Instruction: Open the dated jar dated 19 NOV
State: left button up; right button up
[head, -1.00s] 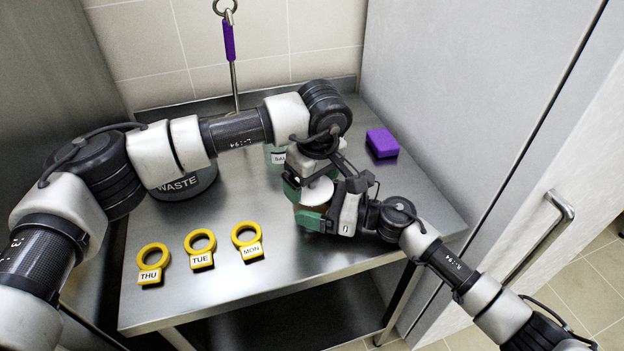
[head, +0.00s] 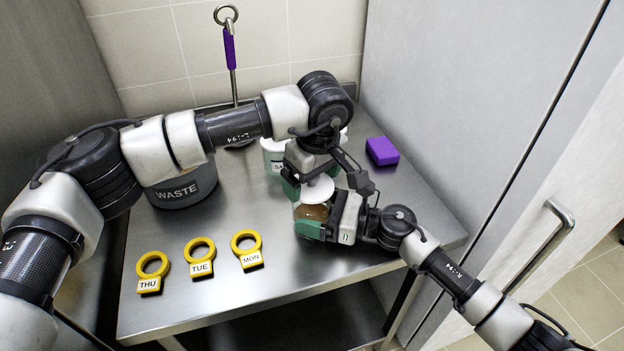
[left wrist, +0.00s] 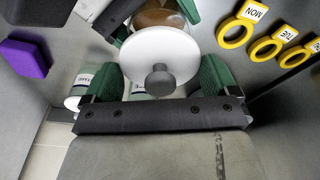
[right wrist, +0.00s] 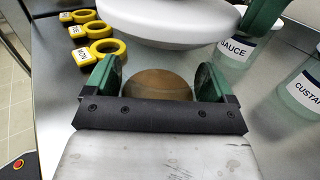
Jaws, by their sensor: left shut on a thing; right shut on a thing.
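A jar with brown contents (head: 312,212) is between the fingers of my right gripper (head: 330,216), and its brown body shows between the green fingers in the right wrist view (right wrist: 155,84). No date label shows on it. My left gripper (head: 305,180) is shut on a white round lid (head: 318,189) with a grey knob (left wrist: 160,82). In the left wrist view the green fingers lie on either side of the lid. In the right wrist view the lid (right wrist: 170,22) is above the jar, with a visible strip between them. The lid partly hides the jar from above.
Jars labelled SAUCE (right wrist: 236,48) and CUSTARD, cut off (right wrist: 305,88), stand close behind. A WASTE bin (head: 180,190) is at left. Yellow THU (head: 150,286), TUE (head: 201,268) and MON (head: 250,260) rings lie in front. A purple block (head: 382,151) sits right.

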pick_arm(q)
jog(key=shift+r, duration=1.6)
pick_arm(e)
jog(key=o, duration=1.1)
